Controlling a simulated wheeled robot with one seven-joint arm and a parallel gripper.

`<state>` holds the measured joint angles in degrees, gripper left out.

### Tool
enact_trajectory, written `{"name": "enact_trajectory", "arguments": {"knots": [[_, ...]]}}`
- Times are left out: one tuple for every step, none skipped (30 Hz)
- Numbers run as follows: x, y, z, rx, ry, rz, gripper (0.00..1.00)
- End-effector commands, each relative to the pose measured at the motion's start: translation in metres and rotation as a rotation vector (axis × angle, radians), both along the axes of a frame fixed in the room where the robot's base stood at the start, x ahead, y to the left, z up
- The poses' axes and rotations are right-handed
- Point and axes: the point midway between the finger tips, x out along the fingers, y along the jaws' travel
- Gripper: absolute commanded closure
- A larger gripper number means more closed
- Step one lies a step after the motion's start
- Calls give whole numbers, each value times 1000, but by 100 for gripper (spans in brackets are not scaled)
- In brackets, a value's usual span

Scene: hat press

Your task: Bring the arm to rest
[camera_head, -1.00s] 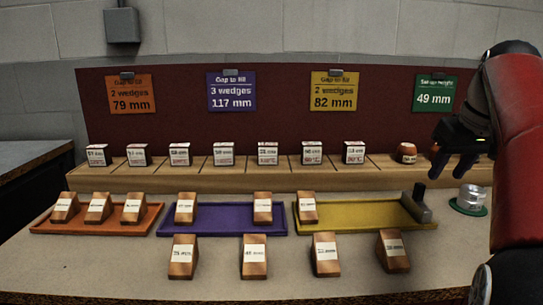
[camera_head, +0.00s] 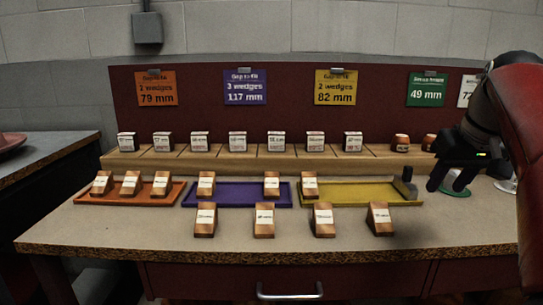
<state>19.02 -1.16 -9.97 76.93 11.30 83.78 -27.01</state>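My gripper (camera_head: 447,186) is at the right of the head view, at the end of my red and black arm. Its two dark fingers point down and stand apart, with nothing seen between them. It is in front of a green disc (camera_head: 460,192) at the table's right end and hides part of it. I cannot tell the height of the fingers above the table. My arm fills the right edge and hides what lies behind it.
An orange tray (camera_head: 112,199) holds three wedges, a purple tray (camera_head: 237,204) two, a yellow tray (camera_head: 350,204) one. Several wedges, including one (camera_head: 380,219), stand in front. A wooden rack (camera_head: 215,162) with labelled blocks runs behind. The table's front strip (camera_head: 300,240) is clear.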

Motion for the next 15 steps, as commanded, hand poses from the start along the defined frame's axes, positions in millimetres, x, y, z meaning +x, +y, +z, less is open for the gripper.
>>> {"name": "enact_trajectory", "arguments": {"knots": [[-5,8,-3,3,-1,0,60],[-7,12,-6,4,-4,1,60],[-11,19,-9,7,-5,-1,60],[-14,24,-12,9,-7,-3,60],[-17,30,-16,11,-8,-3,60],[-22,37,-21,13,-10,-5,60],[-26,43,-25,14,-12,-5,60],[-30,49,-30,15,-13,-6,60],[-37,59,-37,16,-16,-6,60],[-42,66,-43,18,-19,-7,60],[-49,74,-49,18,-22,-5,60],[-59,86,-60,18,-25,-5,60],[-67,95,-69,17,-28,-4,60],[-76,105,-80,16,-33,-2,60],[-90,117,-95,13,-38,0,60]]}}
